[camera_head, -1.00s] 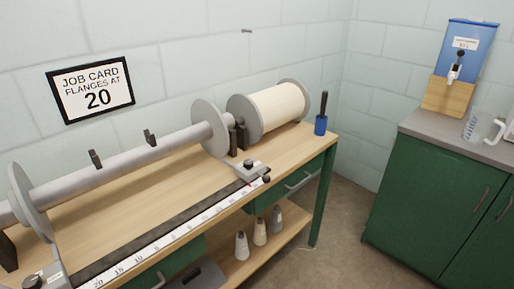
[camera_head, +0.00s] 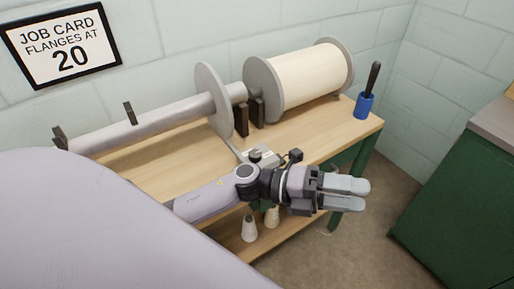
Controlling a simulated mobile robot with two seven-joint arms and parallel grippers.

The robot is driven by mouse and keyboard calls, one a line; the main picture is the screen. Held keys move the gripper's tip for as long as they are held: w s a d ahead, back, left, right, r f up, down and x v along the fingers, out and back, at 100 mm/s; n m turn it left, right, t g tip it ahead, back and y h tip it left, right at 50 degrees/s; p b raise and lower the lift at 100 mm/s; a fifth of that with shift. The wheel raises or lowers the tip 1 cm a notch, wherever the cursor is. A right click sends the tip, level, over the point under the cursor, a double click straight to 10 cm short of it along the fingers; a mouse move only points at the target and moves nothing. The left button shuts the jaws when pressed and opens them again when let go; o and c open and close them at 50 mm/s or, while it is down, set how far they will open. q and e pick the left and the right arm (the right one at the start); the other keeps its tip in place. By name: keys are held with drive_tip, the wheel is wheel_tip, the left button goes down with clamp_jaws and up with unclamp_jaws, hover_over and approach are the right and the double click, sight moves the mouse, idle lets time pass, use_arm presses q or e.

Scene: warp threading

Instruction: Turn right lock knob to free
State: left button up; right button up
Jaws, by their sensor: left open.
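The right lock knob (camera_head: 255,154) is a small dark knob on the grey block at the foot of the right flange (camera_head: 213,98). It is partly hidden behind my left arm, and I cannot read its setting. My left gripper (camera_head: 352,194) extends past the block to the right, beyond the bench's front edge. Its two grey fingers are parallel with a gap between them, with nothing seen in them. It is apart from the knob. My right gripper is out of view.
A cream spool (camera_head: 308,78) and a blue cup (camera_head: 365,106) with a dark handle stand on the wooden bench (camera_head: 160,172). White cones (camera_head: 249,229) stand on the lower shelf. A green cabinet (camera_head: 440,190) is at right. My arm hides the ruler.

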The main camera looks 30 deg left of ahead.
use_arm(q)
wheel_tip(320, 180, down, 2)
drive_tip(key=m+g+y, duration=0.4)
drive_tip(key=m+g, duration=0.2)
drive_tip(key=m, duration=0.2)
drive_tip(key=m+y, duration=0.5)
drive_tip(key=y, duration=1)
hover_over(256, 153)
drive_tip(key=shift+d+r, duration=0.1)
drive_tip(key=shift+r, duration=0.35)
drive_tip(key=shift+f, duration=0.3)
wheel_tip(256, 153, down, 6)
drive_tip(key=shift+f, duration=0.1)
